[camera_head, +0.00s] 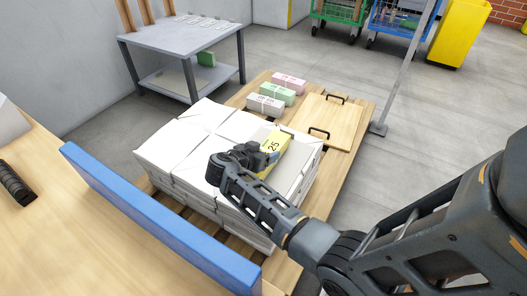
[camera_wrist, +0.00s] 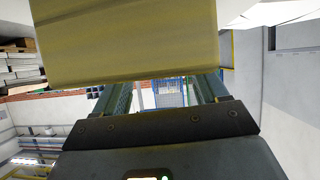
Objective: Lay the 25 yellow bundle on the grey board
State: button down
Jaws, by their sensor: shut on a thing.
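The yellow bundle marked 25 (camera_head: 275,146) is in my gripper (camera_head: 264,152), over the right part of the paper stack. In the wrist view the yellow bundle (camera_wrist: 130,40) fills the upper middle, across the ends of the gripper fingers (camera_wrist: 160,88). My gripper is shut on it. A greyish flat surface that looks like the grey board (camera_head: 296,160) shows beside and under the bundle on top of the stack. My gripper and the bundle hide part of it. I cannot tell whether the bundle touches it.
White paper stacks (camera_head: 190,135) stand on a wooden pallet. Behind are a white bundle (camera_head: 265,104), a green bundle (camera_head: 277,93) and a pink bundle (camera_head: 289,83). A wooden board with black handles (camera_head: 330,118) lies right of them. A blue rail (camera_head: 150,215) runs in front; a grey post (camera_head: 405,70) stands right.

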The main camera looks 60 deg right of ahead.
jog(key=shift+f+b, duration=0.5)
jog(key=shift+b, duration=0.1)
dwell(0.3)
grip_release()
jog(key=shift+f, duration=0.1)
jog(key=shift+p+v, duration=0.95)
jog(key=shift+v, duration=2.95)
